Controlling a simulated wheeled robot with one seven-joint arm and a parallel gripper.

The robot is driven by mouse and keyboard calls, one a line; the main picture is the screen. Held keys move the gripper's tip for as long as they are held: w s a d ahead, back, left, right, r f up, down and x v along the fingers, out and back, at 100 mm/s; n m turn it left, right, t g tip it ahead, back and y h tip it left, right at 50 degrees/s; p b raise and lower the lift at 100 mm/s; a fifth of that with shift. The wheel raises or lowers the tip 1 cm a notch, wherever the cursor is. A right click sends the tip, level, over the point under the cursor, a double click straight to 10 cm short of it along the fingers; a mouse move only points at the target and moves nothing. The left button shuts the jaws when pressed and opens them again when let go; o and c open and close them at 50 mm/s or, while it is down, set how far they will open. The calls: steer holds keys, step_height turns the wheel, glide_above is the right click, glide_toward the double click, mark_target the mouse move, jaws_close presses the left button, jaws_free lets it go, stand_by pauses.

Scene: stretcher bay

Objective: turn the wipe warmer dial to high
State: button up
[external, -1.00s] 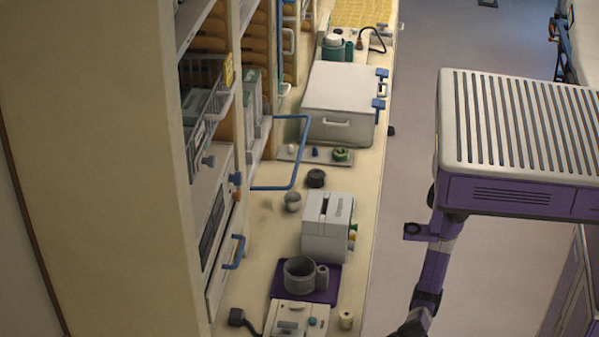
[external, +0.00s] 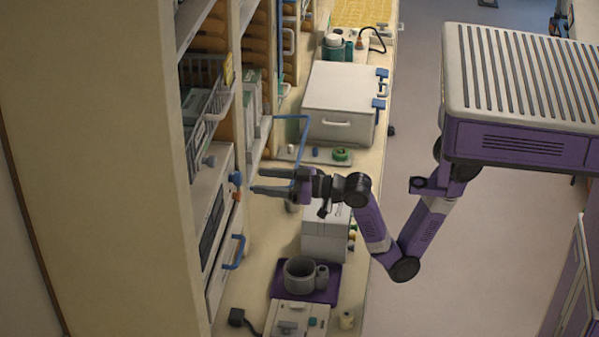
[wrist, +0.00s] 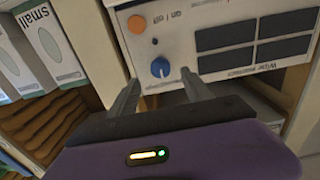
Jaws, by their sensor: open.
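The wipe warmer (wrist: 183,38) is a white panel with dark windows; its lettering appears upside down in the wrist view. Its round blue dial (wrist: 160,67) has a small pale mark. An orange knob (wrist: 136,24) and small "on off" lettering are near it. In the external view the dial (external: 236,178) is on the shelf unit's front. My gripper (wrist: 160,78) is open and empty, its fingertips to either side of the dial in the wrist view; contact cannot be told. In the external view my gripper (external: 256,180) points left at the dial, a little short of it.
A blue rail (external: 291,118) juts out near my gripper. On the counter stand a white box (external: 345,95), a toaster-like white device (external: 322,240) partly behind my arm, and a grey mug (external: 300,274) on a purple mat. Boxes marked "small" (wrist: 55,40) stand beside the warmer.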

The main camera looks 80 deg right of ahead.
mark_target(235, 178)
steer(key=w+p, duration=0.1)
steer(key=w, duration=0.5)
jaws_close()
